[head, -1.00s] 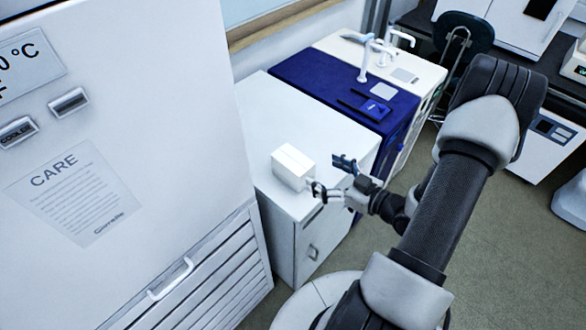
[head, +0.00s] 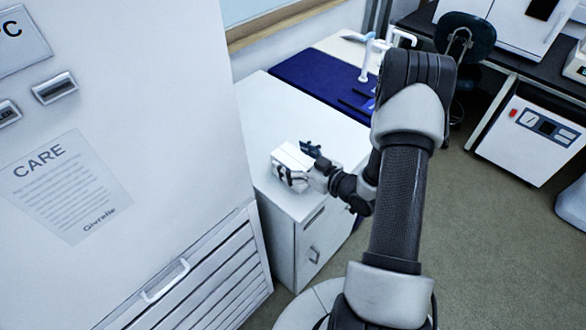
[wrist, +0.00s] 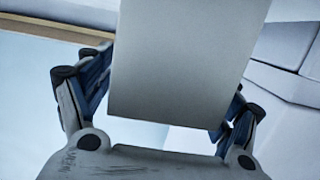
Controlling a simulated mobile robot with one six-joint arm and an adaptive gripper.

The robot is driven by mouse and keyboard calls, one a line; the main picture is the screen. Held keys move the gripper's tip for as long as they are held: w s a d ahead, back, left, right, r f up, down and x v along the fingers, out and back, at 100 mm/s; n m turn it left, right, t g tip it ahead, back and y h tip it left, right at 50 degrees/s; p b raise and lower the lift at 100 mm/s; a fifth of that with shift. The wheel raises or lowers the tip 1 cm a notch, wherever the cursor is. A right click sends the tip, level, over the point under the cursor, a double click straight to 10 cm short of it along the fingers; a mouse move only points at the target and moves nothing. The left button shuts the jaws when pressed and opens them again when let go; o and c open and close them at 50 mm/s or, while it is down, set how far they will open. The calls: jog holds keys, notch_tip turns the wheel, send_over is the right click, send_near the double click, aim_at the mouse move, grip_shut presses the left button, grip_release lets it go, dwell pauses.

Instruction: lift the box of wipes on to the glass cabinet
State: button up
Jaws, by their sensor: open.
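A plain white box (head: 291,157), likely the box of wipes, sits on the front part of a white cabinet top. It also fills the upper middle of the wrist view (wrist: 182,60). My gripper (head: 296,165) is at the box with its fingers open, one on each side. In the wrist view the fingers (wrist: 168,98) stand left and right of the box. I cannot tell whether either finger touches it. No glass cabinet can be made out in these views.
The white cabinet (head: 270,115) has free top surface behind the box. A tall white freezer (head: 150,130) with a CARE notice stands close on the left. Open floor (head: 480,230) is on the right.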

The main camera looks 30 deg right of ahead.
jog(key=shift+c, duration=0.2)
jog(key=c, duration=1.2)
